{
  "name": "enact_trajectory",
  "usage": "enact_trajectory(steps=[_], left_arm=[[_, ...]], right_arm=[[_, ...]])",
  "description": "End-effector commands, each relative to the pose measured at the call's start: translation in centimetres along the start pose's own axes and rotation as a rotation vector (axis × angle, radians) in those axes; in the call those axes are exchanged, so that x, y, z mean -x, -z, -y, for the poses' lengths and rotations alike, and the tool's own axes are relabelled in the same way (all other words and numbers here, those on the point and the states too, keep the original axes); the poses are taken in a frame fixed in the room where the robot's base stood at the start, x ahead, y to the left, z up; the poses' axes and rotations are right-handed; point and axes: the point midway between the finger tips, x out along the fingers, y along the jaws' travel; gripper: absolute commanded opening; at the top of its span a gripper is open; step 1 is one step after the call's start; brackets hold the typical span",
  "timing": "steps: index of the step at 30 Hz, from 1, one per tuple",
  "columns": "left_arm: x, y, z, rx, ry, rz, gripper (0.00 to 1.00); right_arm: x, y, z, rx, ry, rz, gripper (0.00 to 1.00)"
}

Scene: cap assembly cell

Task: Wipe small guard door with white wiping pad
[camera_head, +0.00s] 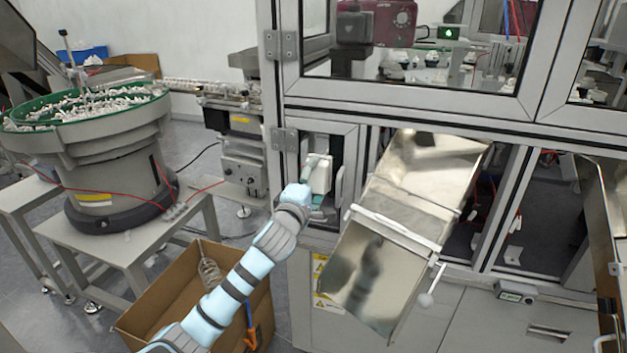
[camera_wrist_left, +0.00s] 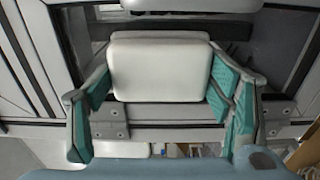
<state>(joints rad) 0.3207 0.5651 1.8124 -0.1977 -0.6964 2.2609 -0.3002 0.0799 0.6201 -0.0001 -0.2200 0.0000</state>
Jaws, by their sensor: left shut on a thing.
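The small guard door (camera_head: 318,129) is a narrow grey-framed clear panel low on the machine front, hung on hinges at its left side. My left gripper (camera_head: 317,187) reaches up to it and is shut on the white wiping pad (camera_head: 318,172). The pad is a rounded white block, seen in front of the door's clear panel. In the left wrist view, the pad (camera_wrist_left: 160,68) sits between the teal finger pads of the left gripper (camera_wrist_left: 162,85). Whether the pad touches the door cannot be told. My right gripper is out of view.
A shiny metal chute (camera_head: 413,190) slants out of the machine just right of the door. An open cardboard box (camera_head: 262,300) stands on the floor below my left arm. A green-rimmed bowl feeder (camera_head: 100,135) full of white parts stands at the left.

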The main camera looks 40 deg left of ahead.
Motion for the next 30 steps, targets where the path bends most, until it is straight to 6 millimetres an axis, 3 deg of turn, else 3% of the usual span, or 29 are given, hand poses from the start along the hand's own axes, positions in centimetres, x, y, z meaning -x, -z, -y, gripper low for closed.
enact_trajectory(steps=[3,16,26,30], left_arm=[[-0.1,0.0,1.4,0.000,0.001,0.000,0.47],[-0.1,0.0,4.1,0.000,0.000,0.000,0.47],[0.1,0.0,4.0,-0.001,0.000,0.000,0.47],[1.7,0.0,4.0,-0.003,0.000,0.001,0.47]], right_arm=[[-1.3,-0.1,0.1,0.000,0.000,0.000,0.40],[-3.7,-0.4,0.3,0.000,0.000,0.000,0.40],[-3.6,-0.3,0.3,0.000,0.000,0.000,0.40],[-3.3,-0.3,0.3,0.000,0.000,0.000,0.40]])
